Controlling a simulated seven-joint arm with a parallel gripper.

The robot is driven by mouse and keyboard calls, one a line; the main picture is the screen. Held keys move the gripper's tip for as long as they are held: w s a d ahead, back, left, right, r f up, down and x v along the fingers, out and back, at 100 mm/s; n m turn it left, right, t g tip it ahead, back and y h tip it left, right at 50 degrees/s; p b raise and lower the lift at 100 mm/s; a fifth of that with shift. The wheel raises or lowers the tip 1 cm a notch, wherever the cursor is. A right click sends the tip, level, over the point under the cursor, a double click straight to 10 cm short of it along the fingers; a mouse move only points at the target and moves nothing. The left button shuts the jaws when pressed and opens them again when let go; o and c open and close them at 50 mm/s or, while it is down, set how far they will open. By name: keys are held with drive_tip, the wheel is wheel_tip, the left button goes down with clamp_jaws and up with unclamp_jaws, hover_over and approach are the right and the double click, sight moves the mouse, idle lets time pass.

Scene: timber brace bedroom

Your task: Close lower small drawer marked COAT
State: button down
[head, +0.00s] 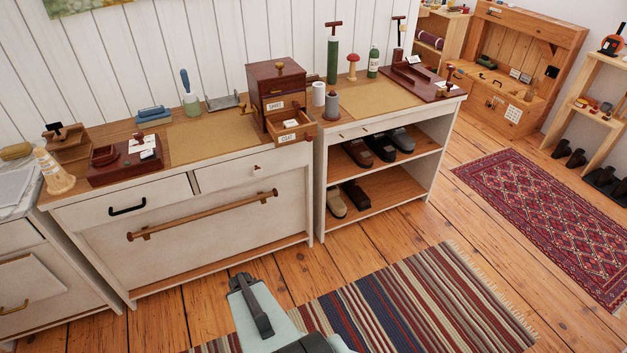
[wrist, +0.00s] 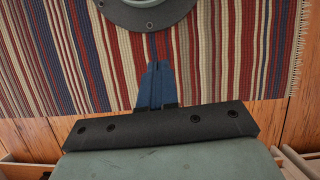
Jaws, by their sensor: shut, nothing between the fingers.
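A small dark-wood chest (head: 277,78) stands at the right end of the left cabinet's top in the head view. Its lower drawer marked COAT (head: 300,134) is pulled out toward the room, with its inside showing and something pale in it. The drawer marked SHIRT (head: 285,103) sits just above it. My gripper (wrist: 157,68) shows in the wrist view with its blue fingers together and nothing between them. It is over the striped rug, well apart from the chest. The chest is not in the wrist view.
A wooden rail (head: 205,215) crosses the cabinet front below.

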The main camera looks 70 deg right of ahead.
sight(310, 139)
drive_tip(key=s+d+r+m+t+h, duration=0.1)
drive_tip(key=s+d+r+m+t, duration=0.25)
drive_tip(key=d+r, duration=0.45)
drive_tip(key=s+d+r+m+t+h, duration=0.25)
drive_tip(key=d+r+m, duration=0.2)
drive_tip(key=d, duration=0.75)
drive_tip(key=s+d+r+m+t+h, duration=0.15)
drive_tip(key=d+r+m+t, duration=0.3)
drive_tip(key=d, duration=0.65)
drive_tip(key=d+r+m+t+h, duration=0.2)
drive_tip(key=d+r+m+h, duration=0.4)
drive_tip(key=r+m, duration=0.5)
drive_tip(key=d+r+m+t+h, duration=0.3)
drive_tip(key=d+r+m+h, duration=0.2)
drive_tip(key=d+r+m, duration=0.6)
drive_tip(key=w+d, duration=0.2)
drive_tip(key=w, duration=0.1)
drive_tip(key=w+d+f+m, duration=0.1)
drive_tip(key=w+d, duration=0.1)
drive_tip(key=w, duration=0.1)
drive_tip(key=w+d+f+m, duration=0.1)
drive_tip(key=w+d, duration=0.2)
drive_tip(key=shift+w+d+f, duration=0.1)
drive_tip(key=shift+w+f, duration=0.15)
